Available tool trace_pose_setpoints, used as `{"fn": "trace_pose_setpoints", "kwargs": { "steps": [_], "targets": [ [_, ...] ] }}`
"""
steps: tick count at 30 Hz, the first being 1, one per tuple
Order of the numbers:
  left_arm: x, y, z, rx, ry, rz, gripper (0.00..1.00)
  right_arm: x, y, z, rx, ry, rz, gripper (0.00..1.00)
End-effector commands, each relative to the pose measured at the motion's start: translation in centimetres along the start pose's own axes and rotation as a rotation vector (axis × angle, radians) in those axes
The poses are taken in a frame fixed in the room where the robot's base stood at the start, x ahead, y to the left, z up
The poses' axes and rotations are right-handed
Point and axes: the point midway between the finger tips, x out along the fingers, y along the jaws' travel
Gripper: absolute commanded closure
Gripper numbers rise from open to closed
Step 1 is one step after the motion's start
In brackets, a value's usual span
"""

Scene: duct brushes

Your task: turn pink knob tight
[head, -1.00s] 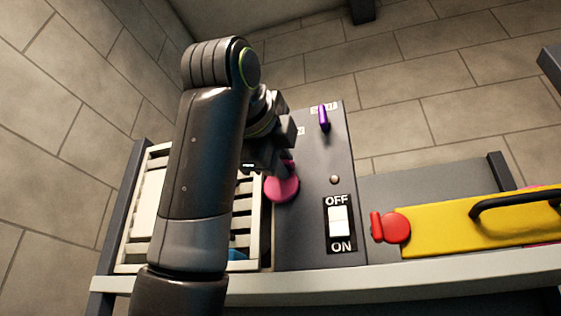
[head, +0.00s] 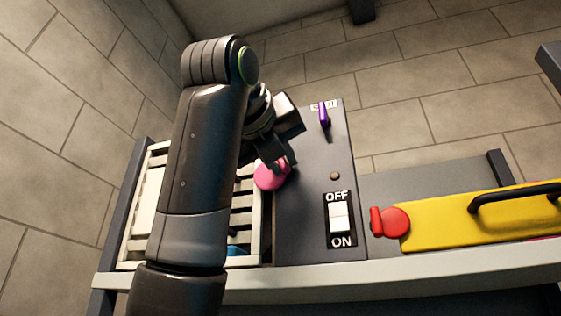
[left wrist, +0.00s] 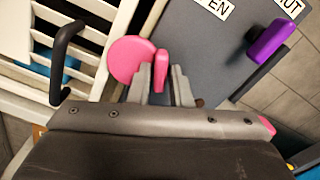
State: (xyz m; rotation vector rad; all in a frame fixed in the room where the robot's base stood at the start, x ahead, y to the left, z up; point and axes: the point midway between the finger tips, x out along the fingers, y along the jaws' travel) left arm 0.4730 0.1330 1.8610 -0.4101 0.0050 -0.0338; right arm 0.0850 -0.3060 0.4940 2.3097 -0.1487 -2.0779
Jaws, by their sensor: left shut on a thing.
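The pink knob (head: 268,178) sits at the left edge of the dark grey panel (head: 306,232) in the head view. In the left wrist view the pink knob (left wrist: 130,58) shows as a round disc with a raised grip bar. My left gripper (head: 283,165) is at the knob, and its fingers partly cover it in the head view. In the left wrist view my left gripper (left wrist: 164,85) has one finger on each side of the bar and is shut on it. My right gripper is not in view.
A slatted cream rack (head: 160,190) stands left of the panel, with a blue thing low inside. The panel carries a purple lever (head: 324,114) and a white OFF/ON switch (head: 338,216). A red knob (head: 392,222) and yellow board (head: 440,225) lie to the right.

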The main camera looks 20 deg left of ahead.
Motion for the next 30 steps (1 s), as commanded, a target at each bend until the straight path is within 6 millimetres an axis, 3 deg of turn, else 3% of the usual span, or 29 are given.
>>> {"fn": "trace_pose_setpoints", "kwargs": {
  "steps": [15, 30],
  "targets": [
    [0.14, 0.22, -0.25, 0.354, 0.010, 0.002, 1.00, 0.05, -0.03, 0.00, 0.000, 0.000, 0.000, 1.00],
    [0.17, 0.25, -0.29, 0.428, 0.011, 0.001, 1.00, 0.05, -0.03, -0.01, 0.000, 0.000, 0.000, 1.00]
  ]
}}
